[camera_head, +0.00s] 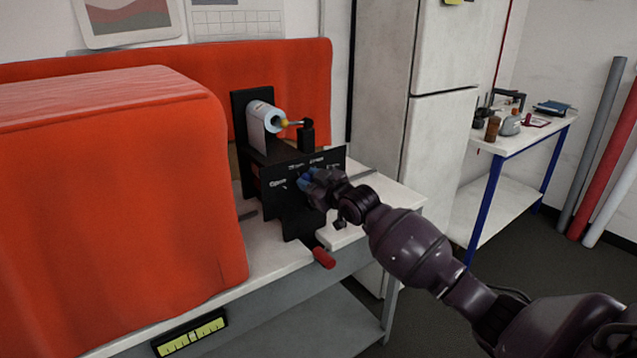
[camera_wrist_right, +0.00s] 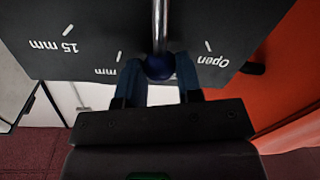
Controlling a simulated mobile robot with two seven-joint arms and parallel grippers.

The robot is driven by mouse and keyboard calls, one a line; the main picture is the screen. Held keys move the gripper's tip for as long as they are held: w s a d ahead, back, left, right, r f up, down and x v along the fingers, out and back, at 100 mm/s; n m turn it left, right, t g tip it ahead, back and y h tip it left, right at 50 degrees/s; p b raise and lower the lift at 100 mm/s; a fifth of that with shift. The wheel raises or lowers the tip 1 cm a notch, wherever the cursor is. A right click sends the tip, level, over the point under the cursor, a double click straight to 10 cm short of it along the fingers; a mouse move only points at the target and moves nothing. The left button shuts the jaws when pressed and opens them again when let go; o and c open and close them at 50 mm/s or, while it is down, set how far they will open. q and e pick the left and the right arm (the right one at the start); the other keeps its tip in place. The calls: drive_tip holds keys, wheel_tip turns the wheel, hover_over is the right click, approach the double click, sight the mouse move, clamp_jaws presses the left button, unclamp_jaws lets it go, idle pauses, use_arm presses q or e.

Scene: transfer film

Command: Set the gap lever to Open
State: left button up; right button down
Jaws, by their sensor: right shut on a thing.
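The gap lever shows in the right wrist view as a metal rod ending in a dark blue ball knob (camera_wrist_right: 160,67). It stands in front of a black scale panel (camera_wrist_right: 110,25), which also shows in the head view (camera_head: 276,203). The panel's labels appear upside down in the wrist view: "15 mm", a partly hidden "mm" label and "Open" (camera_wrist_right: 213,61). The knob lies between the tick of the partly hidden label and the Open tick. My right gripper (camera_head: 306,182) is shut on the knob, with its blue fingers (camera_wrist_right: 158,82) on either side. My left gripper is not in view.
The black machine holds a pale roll (camera_head: 258,118) above the panel. A red handle (camera_head: 323,257) sticks out at its lower front. Large orange blocks (camera_head: 110,190) stand left and behind. A white bench (camera_head: 275,262) carries the machine. A side table (camera_head: 552,124) with small items stands right.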

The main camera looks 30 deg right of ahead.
sight(286, 190)
drive_tip(key=a+n+p, duration=0.1)
drive_tip(key=n, duration=0.1)
drive_tip(key=a+f+n+p, duration=0.1)
drive_tip(key=a+n, duration=0.1)
drive_tip(key=shift+s, duration=0.15)
drive_tip(key=shift+a+f+n+h+p, duration=0.3)
drive_tip(key=shift+a+f+n+p, duration=0.3)
drive_tip(key=shift+n, duration=0.4)
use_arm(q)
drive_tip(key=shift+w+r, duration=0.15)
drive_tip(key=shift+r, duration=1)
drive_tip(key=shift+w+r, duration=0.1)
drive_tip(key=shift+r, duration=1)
use_arm(e)
drive_tip(key=shift+a+f+n, duration=0.15)
drive_tip(key=shift+a+n, duration=0.1)
drive_tip(key=shift+n, duration=0.05)
drive_tip(key=shift+g, duration=0.3)
drive_tip(key=c, duration=0.8)
unclamp_jaws()
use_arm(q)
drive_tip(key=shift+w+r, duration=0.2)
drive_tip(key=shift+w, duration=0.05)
